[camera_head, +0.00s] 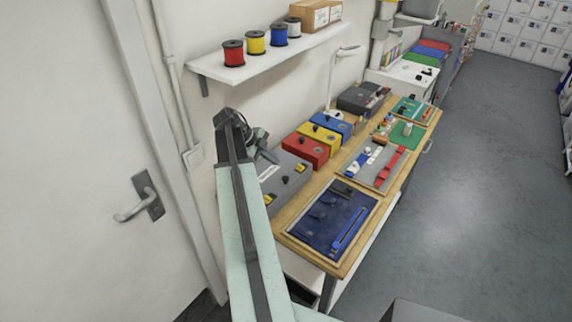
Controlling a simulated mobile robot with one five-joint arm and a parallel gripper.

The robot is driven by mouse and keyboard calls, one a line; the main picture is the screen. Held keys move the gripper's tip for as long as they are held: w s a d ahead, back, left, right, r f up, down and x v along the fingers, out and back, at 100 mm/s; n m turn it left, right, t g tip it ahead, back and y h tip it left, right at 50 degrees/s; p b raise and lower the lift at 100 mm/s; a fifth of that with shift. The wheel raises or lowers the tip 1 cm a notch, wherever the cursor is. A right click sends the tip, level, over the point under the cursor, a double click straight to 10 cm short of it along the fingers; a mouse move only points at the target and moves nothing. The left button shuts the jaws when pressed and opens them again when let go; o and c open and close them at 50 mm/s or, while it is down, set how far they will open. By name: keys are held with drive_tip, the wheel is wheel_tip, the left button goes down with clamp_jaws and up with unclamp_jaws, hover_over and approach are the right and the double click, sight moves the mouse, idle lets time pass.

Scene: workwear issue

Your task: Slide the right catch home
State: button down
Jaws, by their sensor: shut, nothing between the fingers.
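A grey case (283,206) lies at the near left end of the wooden bench, close to the wall. It has a black knob (285,180) on top and two small yellow pieces that look like catches, one farther right (299,168) and one nearer left (270,198). The picture is too small to tell how either catch sits in its slot. My gripper (270,156) is shut and empty, in front of the wall by the case's far left corner in the picture. It appears apart from both catches. My arm hides part of the case's left side.
Red (306,151), yellow (319,137) and blue (331,125) boxes stand in a row beyond the grey case. A framed dark blue mat (330,215) lies to its right. A wall shelf (262,59) with spools overhangs. The floor (470,190) on the right is clear.

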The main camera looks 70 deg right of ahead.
sight(298, 165)
drive_tip(key=b+x, duration=0.7)
drive_tip(key=x, duration=0.2)
drive_tip(key=shift+f, duration=0.4)
drive_tip(key=d, duration=0.1)
drive_tip(key=s+d, duration=0.1)
drive_tip(key=d, duration=0.1)
drive_tip(key=shift+d+r, duration=0.25)
drive_tip(key=shift+d, duration=0.3)
drive_tip(key=shift+s+d, duration=0.1)
drive_tip(key=shift+s+d, duration=0.15)
drive_tip(key=shift+d, duration=0.45)
drive_tip(key=shift+s+d, duration=0.15)
drive_tip(key=shift+d, duration=0.45)
